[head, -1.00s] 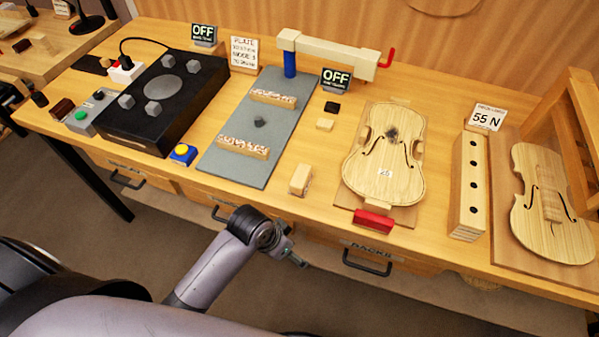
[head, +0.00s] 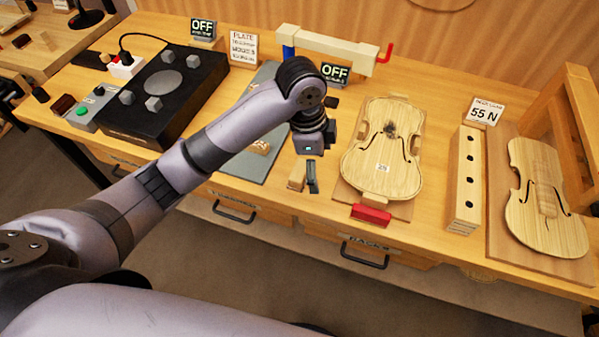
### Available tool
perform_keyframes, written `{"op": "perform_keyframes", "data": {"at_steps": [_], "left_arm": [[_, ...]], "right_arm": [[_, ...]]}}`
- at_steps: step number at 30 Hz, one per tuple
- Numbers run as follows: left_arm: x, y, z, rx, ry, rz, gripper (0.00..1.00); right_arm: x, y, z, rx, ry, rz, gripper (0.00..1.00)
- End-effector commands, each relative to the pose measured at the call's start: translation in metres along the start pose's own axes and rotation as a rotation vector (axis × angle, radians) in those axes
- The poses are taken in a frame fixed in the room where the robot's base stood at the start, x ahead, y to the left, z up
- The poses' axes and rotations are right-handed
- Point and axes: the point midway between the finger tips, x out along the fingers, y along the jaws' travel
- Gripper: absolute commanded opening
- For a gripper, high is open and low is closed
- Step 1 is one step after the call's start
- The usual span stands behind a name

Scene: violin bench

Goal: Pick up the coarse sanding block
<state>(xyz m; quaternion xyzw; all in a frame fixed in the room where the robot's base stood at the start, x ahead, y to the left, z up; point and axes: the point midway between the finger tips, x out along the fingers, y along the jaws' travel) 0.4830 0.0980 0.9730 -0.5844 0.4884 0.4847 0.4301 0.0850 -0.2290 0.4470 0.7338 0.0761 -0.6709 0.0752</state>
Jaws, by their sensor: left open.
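A small wooden block (head: 296,177) stands near the front edge of the bench, left of the violin plate; it may be the coarse sanding block, but I read no label on it. My left gripper (head: 312,182) points down just to the right of this block, with its fingers open. I cannot tell whether a finger touches the block. A small dark block (head: 332,102) shows partly behind my gripper. My left wrist hides the small tan block that lay in front of it. My right gripper is not in view.
A violin plate (head: 383,160) lies on a board to the right, with a red block (head: 371,214) at its front. A drilled wooden beam (head: 467,180) and a second violin plate (head: 545,200) stand farther right. A black hotplate-like box (head: 165,100) is at left.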

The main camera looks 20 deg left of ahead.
Motion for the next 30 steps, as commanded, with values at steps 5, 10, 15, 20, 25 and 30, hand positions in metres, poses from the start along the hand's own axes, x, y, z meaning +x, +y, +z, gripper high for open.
{"op": "perform_keyframes", "data": {"at_steps": [5,10,15,20,25,30], "left_arm": [[-0.052,-0.032,0.014,0.125,-0.104,0.02,0.87],[-0.078,-0.043,0.022,0.176,-0.15,0.041,0.87],[-0.068,-0.043,0.027,0.185,-0.16,0.052,0.87],[-0.035,-0.042,0.033,0.185,-0.161,0.053,0.87],[0.001,-0.041,0.039,0.184,-0.16,0.051,0.87],[0.028,-0.041,0.043,0.184,-0.159,0.048,0.87]], "right_arm": [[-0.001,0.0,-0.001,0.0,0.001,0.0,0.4],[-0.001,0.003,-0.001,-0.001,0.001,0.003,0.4],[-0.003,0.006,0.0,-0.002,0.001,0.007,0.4],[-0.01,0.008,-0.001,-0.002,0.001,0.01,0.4],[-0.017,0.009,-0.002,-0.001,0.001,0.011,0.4],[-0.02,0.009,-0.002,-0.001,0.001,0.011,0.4]]}}
